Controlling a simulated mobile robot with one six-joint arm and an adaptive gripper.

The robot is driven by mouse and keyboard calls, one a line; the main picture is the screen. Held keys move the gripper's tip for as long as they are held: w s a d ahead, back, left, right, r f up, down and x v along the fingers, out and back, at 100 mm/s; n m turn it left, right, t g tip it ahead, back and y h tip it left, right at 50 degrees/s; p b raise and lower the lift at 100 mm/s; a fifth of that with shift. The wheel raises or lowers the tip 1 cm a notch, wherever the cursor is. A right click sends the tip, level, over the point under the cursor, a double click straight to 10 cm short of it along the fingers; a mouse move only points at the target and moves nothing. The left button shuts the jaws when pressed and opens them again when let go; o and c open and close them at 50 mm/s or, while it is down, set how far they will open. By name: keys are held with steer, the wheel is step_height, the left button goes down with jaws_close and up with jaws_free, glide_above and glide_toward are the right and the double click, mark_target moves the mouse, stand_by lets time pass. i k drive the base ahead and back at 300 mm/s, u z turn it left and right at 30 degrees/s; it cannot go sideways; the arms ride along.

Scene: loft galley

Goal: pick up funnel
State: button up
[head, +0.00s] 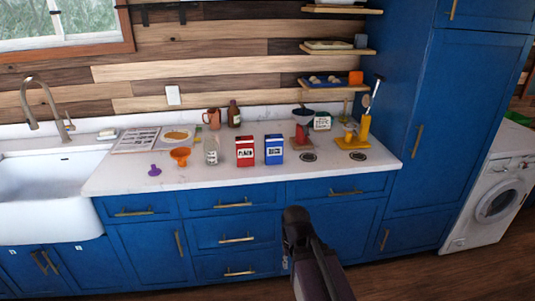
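An orange funnel-shaped piece (181,155) stands on the white counter, left of a clear glass jar (211,151). A smaller purple piece (154,170), also somewhat funnel-like, lies in front of it to the left, near the counter's front edge. The dark end of my arm, with my gripper (295,215), shows low in the picture in front of the blue drawers. It is apart from the counter things and well to the right of the orange piece. Its fingers cannot be made out.
A red box (244,151) and a blue box (274,149) stand right of the jar. A red stand (301,137) and a yellow stand (360,135) are farther right. A white sink (50,195) is at left. Bare counter (210,178) runs along the front.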

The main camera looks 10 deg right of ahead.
mark_target(181, 154)
steer(key=u, duration=0.05)
steer(key=i, duration=1)
steer(key=z, duration=0.05)
